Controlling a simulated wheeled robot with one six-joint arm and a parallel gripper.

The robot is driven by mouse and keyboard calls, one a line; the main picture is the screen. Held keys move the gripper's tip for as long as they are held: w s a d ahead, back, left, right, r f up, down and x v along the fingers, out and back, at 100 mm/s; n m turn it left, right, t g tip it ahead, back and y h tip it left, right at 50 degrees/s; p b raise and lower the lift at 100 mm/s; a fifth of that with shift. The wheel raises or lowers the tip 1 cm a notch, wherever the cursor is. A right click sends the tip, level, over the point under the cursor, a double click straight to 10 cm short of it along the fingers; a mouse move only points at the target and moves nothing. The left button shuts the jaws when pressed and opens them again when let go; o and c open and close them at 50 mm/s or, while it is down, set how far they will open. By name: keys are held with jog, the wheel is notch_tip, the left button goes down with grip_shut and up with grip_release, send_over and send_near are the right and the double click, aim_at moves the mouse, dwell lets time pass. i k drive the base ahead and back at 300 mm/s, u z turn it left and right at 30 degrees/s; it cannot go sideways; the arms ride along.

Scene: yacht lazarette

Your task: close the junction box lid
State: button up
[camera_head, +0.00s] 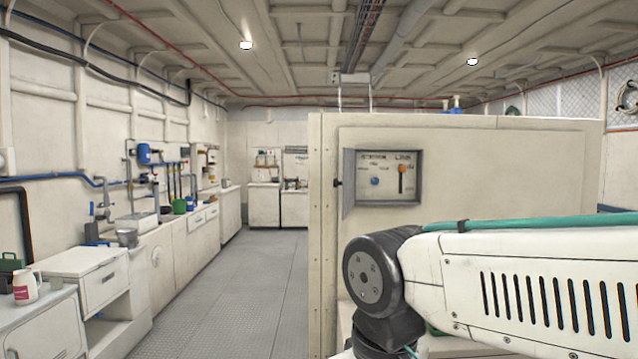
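The junction box (417,178) is a grey-framed box on the pale cabinet front, right of centre. Its face shows, with a blue knob (375,181), an orange lever (402,180) and lettering too small to read fully. A narrow pale panel at its left side (349,177) looks like the lid, swung open and seen nearly edge-on, with a small dark knob (338,183) at its left. I cannot tell its exact angle. My arm crosses the lower right, its dark joint below the box. My gripper is out of view.
The pale cabinet (480,150) carrying the box fills the right middle. A clear grey floor aisle (240,275) runs along its left. Low counters (170,240) with tools and pots line the left wall.

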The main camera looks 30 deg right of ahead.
aim_at(348, 190)
jog(key=k, duration=0.3)
jog(key=u, duration=0.5)
jog(key=i, duration=0.8)
jog(key=z, duration=1.1)
jog(key=i, duration=0.65)
jog(key=z, duration=1.25)
jog(key=k, duration=0.65)
jog(key=u, duration=0.75)
